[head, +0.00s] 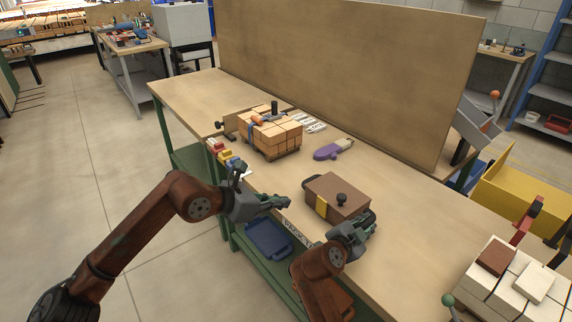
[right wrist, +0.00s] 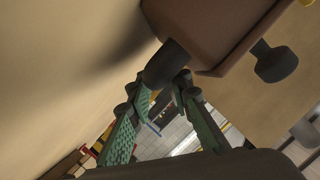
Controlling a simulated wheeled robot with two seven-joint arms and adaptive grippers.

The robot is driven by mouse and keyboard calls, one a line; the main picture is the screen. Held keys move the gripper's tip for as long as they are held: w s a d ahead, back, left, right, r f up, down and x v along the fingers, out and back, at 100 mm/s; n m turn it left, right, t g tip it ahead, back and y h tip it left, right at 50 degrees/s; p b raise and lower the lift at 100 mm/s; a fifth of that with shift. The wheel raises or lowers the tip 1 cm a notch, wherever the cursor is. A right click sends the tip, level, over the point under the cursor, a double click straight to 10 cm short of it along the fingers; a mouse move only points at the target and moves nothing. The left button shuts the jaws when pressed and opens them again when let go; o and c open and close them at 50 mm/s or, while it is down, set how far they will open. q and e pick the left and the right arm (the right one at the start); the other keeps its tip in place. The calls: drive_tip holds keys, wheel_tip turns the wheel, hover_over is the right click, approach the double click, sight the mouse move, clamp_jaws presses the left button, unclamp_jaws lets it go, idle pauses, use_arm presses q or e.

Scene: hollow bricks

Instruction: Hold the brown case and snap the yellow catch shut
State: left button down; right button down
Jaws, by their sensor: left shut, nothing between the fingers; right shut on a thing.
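My right gripper (head: 366,224) is shut on the dark handle (right wrist: 166,64) at the case's right end. The case's brown body (right wrist: 205,30) fills the top of the right wrist view. My left gripper (head: 286,202) is shut and empty, a little left of the catch and apart from the case.
A strapped stack of bricks (head: 272,137) and a purple tool (head: 330,152) lie further back on the bench. White blocks (head: 515,284) stand at the right. A tall board (head: 345,75) closes off the back. A blue bin (head: 268,238) is below the bench edge.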

drive_tip(key=shift+f, duration=0.1)
drive_tip(key=c, duration=1.7)
unclamp_jaws()
drive_tip(key=v, duration=1.2)
